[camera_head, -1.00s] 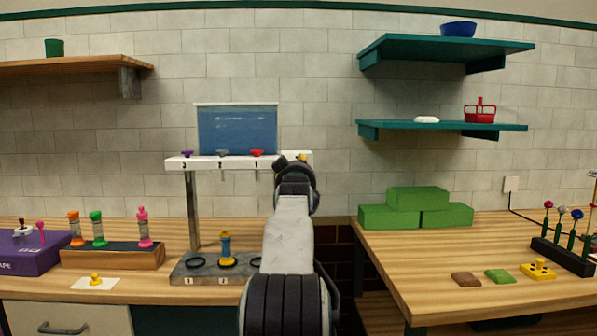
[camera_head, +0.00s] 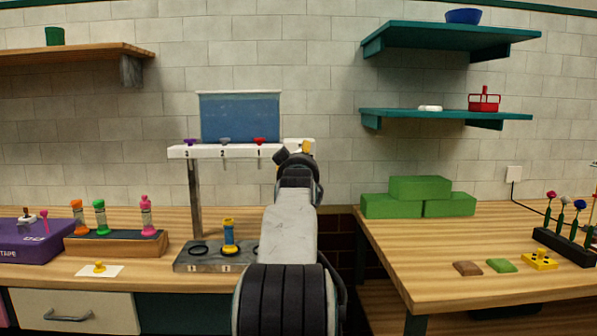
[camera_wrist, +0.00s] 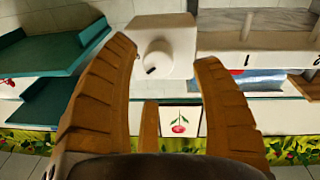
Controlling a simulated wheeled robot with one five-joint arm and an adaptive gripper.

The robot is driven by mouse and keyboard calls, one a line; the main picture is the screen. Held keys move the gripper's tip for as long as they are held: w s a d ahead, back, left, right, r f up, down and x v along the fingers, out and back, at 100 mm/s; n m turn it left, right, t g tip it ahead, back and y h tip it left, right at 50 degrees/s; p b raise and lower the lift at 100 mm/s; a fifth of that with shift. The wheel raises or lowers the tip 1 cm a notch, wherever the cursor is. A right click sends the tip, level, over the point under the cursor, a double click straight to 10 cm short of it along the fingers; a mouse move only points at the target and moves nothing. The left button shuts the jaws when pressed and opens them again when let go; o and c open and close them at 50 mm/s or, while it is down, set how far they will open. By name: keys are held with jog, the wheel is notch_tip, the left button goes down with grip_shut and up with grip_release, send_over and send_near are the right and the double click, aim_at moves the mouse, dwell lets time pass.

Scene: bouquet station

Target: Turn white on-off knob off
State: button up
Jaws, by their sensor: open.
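The white knob (camera_wrist: 158,60) is round with a short dark mark on its face. It sits on a white box (camera_wrist: 178,30) in the wrist view. My gripper (camera_wrist: 166,54) is open, with its brown fingers on either side of the knob's place in the picture. Contact with the knob cannot be told. In the head view, the white box (camera_head: 293,146) shows at the right end of the white rail, partly behind my gripper (camera_head: 306,147). The knob is hidden there by my arm.
The white dispenser rail (camera_head: 210,152) with numbered coloured knobs adjoins the box on the left. Below it, a blue-and-yellow vial (camera_head: 228,235) stands on a grey base (camera_head: 205,264). Teal shelves (camera_head: 448,115) are on the wall at right. Green blocks (camera_head: 420,187) sit on the right table.

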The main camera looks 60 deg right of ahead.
jog(key=v, duration=0.8)
jog(key=shift+s+a, duration=0.15)
jog(key=shift+a, duration=0.1)
